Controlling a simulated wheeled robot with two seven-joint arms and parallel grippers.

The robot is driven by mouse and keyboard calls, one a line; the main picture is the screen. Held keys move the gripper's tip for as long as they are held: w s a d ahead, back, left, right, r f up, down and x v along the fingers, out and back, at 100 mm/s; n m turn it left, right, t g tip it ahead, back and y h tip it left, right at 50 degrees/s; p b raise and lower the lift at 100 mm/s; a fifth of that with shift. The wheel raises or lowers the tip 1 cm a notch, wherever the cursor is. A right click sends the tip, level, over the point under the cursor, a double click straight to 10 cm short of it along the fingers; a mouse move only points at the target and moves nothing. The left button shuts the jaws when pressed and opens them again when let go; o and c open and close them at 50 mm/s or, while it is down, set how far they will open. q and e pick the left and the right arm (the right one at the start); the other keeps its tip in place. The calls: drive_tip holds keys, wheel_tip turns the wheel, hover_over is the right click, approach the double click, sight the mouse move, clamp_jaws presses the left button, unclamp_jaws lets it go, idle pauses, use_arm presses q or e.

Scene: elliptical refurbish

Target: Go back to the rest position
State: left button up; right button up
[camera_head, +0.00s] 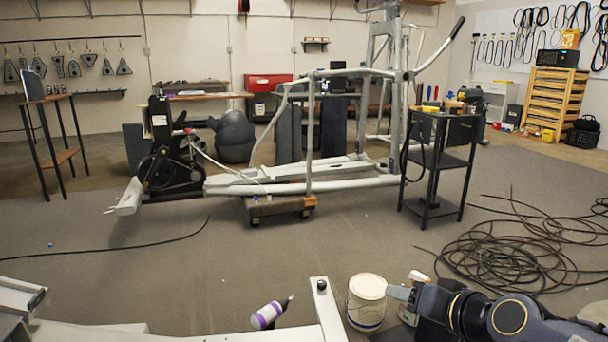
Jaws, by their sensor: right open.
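My right arm comes in at the lower right, with its dark links and yellow rings. Its gripper (403,287) points left, just right of and above the rim of a white bucket (367,302). It is open, and nothing shows held between its fingers. A white spray bottle (409,314) stands behind or below the gripper, partly hidden. My left gripper is not in view.
A partly stripped elliptical frame (310,130) stands on a wheeled dolly (278,207). A black cart (438,160) stands beside it. Black cable (515,240) lies coiled on the right floor. A purple-labelled bottle (268,315) lies near white frame parts (327,312). The middle floor is clear.

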drive_tip(key=s+d+f+g+h, duration=0.1)
drive_tip(key=s+f+g, duration=0.3)
drive_tip(key=s, duration=0.7)
drive_tip(key=s+d+f+g, duration=0.1)
drive_tip(key=s+f, duration=0.5)
drive_tip(key=s, duration=0.6)
wheel_tip(320, 180, up, 38)
drive_tip(key=n+p, duration=0.1)
drive_tip(key=p, duration=3.7)
drive_tip(key=shift+w+a+g, duration=0.15)
drive_tip(key=shift+a+g, duration=0.1)
drive_tip(key=shift+g, duration=0.05)
drive_tip(key=shift+f, duration=0.15)
